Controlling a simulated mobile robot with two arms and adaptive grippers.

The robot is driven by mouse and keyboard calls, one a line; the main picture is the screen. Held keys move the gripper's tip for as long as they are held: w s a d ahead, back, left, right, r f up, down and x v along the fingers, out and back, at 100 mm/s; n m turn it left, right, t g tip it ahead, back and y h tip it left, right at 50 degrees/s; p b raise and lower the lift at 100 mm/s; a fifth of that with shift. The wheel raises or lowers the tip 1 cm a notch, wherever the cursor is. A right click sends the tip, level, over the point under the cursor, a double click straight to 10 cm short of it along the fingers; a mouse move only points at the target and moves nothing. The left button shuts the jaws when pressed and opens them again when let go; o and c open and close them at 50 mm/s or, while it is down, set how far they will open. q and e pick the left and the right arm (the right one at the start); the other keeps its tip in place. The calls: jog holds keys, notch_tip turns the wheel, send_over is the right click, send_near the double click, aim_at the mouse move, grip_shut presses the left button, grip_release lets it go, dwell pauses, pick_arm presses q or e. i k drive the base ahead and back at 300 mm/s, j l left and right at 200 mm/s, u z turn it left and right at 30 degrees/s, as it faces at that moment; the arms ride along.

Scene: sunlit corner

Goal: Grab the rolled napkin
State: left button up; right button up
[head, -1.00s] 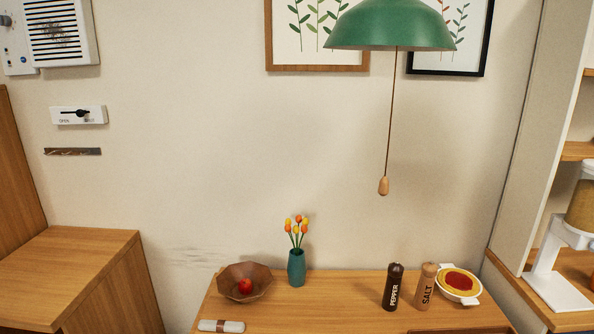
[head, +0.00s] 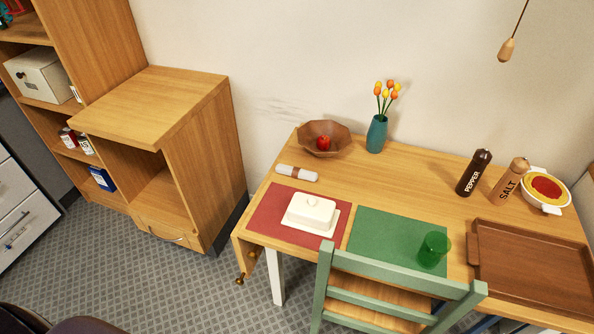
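The rolled napkin (head: 297,173) is a small white roll with a brown-red band. It lies on the wooden table (head: 420,188) near its left edge, in front of the wooden bowl and behind the red placemat. Nothing covers it. Neither of my grippers can be seen in the head view.
A brown bowl (head: 324,138) with a red apple and a teal vase (head: 377,134) stand behind the napkin. A white butter dish (head: 311,211) sits on the red placemat (head: 268,213). A green chair (head: 390,270) blocks the front. Carpet (head: 200,280) is open at left.

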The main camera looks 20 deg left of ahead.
aim_at(295, 172)
jog(key=i+j+u, duration=0.25)
jog(key=j, duration=0.2)
jog(key=i+j+u, duration=0.25)
jog(key=j, duration=0.2)
jog(key=i+j+u, duration=0.15)
jog(key=j+u, duration=0.15)
jog(key=j, duration=0.1)
